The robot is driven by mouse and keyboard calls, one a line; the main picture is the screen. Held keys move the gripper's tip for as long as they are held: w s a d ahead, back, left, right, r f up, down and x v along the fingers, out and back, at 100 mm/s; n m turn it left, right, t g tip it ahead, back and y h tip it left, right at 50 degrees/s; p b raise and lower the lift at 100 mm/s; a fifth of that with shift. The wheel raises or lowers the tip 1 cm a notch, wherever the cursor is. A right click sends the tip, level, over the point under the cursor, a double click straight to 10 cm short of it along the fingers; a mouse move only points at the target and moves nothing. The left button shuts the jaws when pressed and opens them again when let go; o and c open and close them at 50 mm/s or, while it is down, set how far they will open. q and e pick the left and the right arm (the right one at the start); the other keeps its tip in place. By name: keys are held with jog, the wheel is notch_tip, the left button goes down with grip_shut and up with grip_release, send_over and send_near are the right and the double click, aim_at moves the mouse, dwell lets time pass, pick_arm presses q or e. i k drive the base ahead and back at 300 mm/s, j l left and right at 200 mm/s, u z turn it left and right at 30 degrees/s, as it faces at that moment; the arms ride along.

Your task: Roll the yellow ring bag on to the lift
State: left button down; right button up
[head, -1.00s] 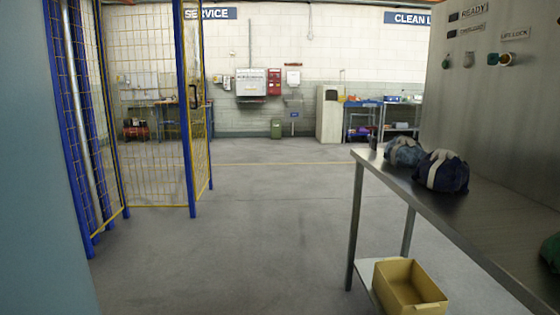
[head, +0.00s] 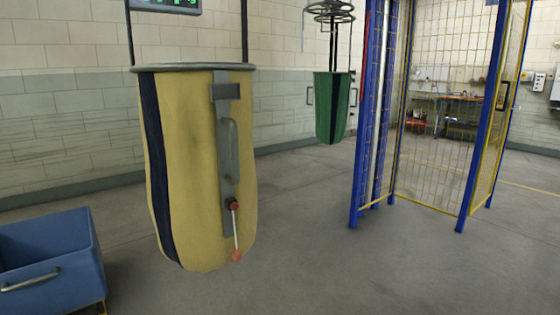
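The yellow ring bag (head: 190,165) hangs close in front, left of the middle of the head view. It has a dark blue stripe down its left side and a grey metal rim (head: 192,68) held by dark bars. A grey strap with a handle (head: 229,150) runs down its front, with a red knob and a short orange-tipped rod below. Its bottom hangs clear of the floor. Neither of my grippers shows. I cannot make out a part that is clearly the lift.
A green ring bag (head: 331,108) hangs further back under a round wire frame. A blue bin (head: 48,262) stands at the lower left. A blue-framed yellow mesh cage (head: 435,130) stands at the right. The grey floor (head: 330,260) in front is clear.

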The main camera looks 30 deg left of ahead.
aim_at(196, 118)
jog(key=u, duration=1.3)
